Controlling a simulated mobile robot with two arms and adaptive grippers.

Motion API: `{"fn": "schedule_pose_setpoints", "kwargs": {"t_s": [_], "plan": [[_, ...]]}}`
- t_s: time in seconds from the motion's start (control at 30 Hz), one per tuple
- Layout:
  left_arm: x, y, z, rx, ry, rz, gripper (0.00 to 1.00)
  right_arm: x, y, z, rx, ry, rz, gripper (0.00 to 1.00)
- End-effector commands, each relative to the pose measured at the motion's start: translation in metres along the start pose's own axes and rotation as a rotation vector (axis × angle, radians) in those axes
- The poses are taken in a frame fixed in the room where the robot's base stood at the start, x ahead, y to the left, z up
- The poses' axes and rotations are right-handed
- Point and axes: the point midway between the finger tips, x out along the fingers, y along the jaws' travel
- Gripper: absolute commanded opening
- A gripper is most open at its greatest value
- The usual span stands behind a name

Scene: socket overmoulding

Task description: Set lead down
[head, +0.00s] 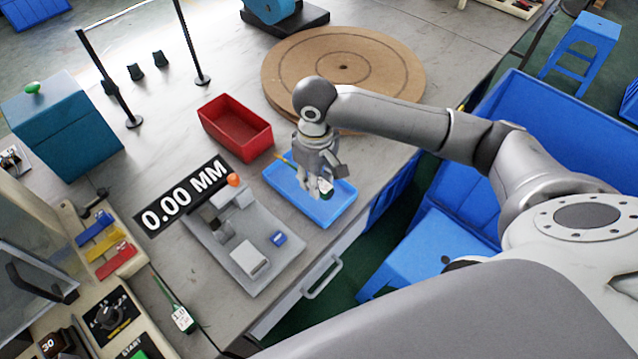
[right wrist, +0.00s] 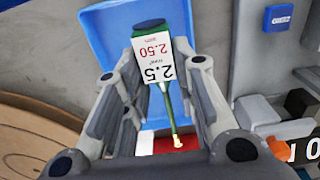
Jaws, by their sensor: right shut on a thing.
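My right gripper (head: 320,188) is over the blue tray (head: 342,212) on the bench, its fingers pointing down. It is shut on a green lead (head: 328,193), mostly hidden by the fingers in the head view. In the right wrist view the lead (right wrist: 171,107) runs between the fingers (right wrist: 163,78), with a white label reading 2.5 and 2.50 and a pale metal tip. The blue tray (right wrist: 112,25) lies behind it. I cannot tell whether the lead touches the tray floor. My left gripper is not in view.
A red bin (head: 226,139) stands behind the tray, left of my arm. A grey fixture (head: 258,268) with a 0.00 MM display (head: 184,197) is left of the tray. Another labelled lead (head: 181,317) lies by the control panel. A round wooden board (head: 395,68) lies behind.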

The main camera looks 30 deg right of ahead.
Motion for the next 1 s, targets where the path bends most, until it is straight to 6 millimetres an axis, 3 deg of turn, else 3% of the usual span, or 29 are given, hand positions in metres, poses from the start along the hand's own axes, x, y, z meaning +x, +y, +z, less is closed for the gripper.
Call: {"fn": "schedule_pose_setpoints", "kwargs": {"t_s": [0.33,0.53,0.93,0.97,1.0], "plan": [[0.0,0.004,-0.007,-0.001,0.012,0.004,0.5,0.03,0.022,-0.011,0.003,-0.001,0.001,0.0],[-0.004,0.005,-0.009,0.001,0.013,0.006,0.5,0.056,0.021,-0.011,0.0,0.0,0.001,0.0],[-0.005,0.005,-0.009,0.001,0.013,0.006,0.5,0.061,0.021,-0.011,0.0,0.001,0.001,0.0],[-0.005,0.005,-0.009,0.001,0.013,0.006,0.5,0.061,0.021,-0.011,0.0,0.002,0.001,0.29],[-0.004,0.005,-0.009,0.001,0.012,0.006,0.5,0.061,0.021,-0.011,0.0,0.002,0.001,0.34]]}}
